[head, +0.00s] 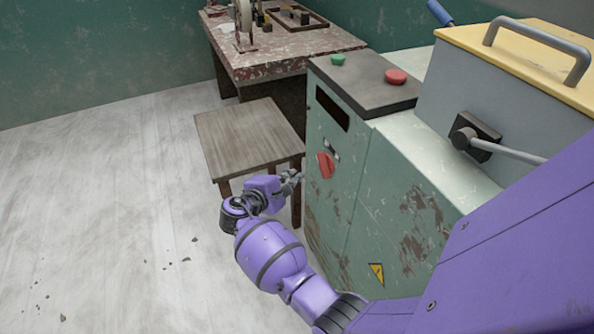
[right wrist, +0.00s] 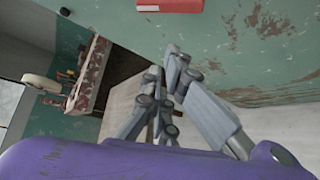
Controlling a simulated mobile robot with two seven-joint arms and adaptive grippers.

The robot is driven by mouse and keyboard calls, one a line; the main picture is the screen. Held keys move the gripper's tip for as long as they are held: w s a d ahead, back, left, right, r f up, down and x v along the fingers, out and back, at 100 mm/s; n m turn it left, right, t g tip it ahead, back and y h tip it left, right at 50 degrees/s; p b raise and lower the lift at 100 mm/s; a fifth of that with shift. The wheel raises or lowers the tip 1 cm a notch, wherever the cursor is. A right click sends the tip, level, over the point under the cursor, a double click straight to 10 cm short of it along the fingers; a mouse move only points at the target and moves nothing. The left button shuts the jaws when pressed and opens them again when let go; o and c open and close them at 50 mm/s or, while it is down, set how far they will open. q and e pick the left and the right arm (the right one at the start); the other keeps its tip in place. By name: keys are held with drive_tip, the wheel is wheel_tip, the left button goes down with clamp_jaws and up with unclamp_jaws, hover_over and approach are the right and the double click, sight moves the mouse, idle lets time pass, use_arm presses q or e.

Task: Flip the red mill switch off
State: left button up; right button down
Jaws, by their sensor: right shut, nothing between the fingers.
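The red mill switch (head: 326,165) is on the front face of the worn green mill cabinet (head: 365,200), below a dark slot. A red part that looks like the same switch shows at the top edge of the right wrist view (right wrist: 170,6). My right gripper (head: 298,176) is shut and empty, just left of the switch and apart from it in the picture. In the right wrist view its fingers (right wrist: 172,55) point up toward the green panel, below the red part. Whether the fingertips touch the panel I cannot tell. My left gripper is not in view.
A wooden stool (head: 250,138) stands left of the cabinet, behind my right gripper. A worn worktable (head: 280,50) stands behind it. The cabinet top has a green button (head: 338,59) and a red button (head: 396,76). The pale floor (head: 100,200) at left is open, with a few crumbs.

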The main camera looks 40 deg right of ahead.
drive_tip(key=shift+w+v, duration=0.1)
drive_tip(key=shift+v, duration=0.65)
drive_tip(key=shift+w+v, duration=0.15)
drive_tip(key=shift+v, duration=0.6)
drive_tip(key=shift+a+r, duration=0.1)
